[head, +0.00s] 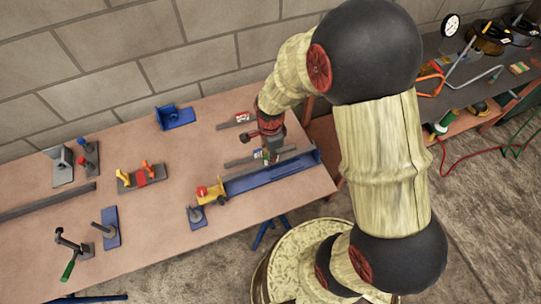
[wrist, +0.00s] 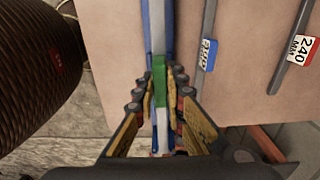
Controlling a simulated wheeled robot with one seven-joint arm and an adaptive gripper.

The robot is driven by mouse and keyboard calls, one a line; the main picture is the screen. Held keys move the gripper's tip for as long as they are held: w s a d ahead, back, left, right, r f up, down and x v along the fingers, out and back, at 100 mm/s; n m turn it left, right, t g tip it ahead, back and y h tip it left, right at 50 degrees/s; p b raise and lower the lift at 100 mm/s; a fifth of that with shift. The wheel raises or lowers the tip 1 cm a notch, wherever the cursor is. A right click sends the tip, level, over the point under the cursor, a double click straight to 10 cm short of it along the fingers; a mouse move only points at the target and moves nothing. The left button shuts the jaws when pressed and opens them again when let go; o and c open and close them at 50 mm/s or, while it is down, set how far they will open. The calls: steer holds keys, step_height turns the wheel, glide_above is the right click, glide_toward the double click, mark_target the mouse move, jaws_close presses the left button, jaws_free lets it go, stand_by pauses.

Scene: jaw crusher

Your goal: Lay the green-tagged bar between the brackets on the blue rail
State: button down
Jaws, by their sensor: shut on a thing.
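The blue rail (head: 265,178) lies along the near right part of the bench. It also shows in the wrist view (wrist: 147,25), running up from between my fingers. My gripper (head: 268,157) is over the rail's far side; in the wrist view (wrist: 160,93) its fingers are shut on the green-tagged bar, by its green tag (wrist: 159,74). The bar looks lined up with the rail, but I cannot tell whether it touches it. A yellow block (head: 212,192) with a red knob stands at the rail's left end. The brackets are not clearly distinguishable.
A blue-tagged bar (wrist: 207,55) lies beside the rail, and a bar with a red-and-white 240 tag (wrist: 300,48) lies farther off. A blue bracket-like block (head: 175,117) stands at the back. Clamps and a long dark bar (head: 45,202) occupy the left bench.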

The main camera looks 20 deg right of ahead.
steer(key=shift+f+b, duration=1.8)
steer(key=shift+f, duration=1.1)
steer(key=shift+f+b, duration=0.45)
steer(key=shift+f, duration=0.85)
steer(key=c, duration=1.8)
jaws_free()
steer(key=shift+o, duration=0.2)
step_height(320, 180, up, 12)
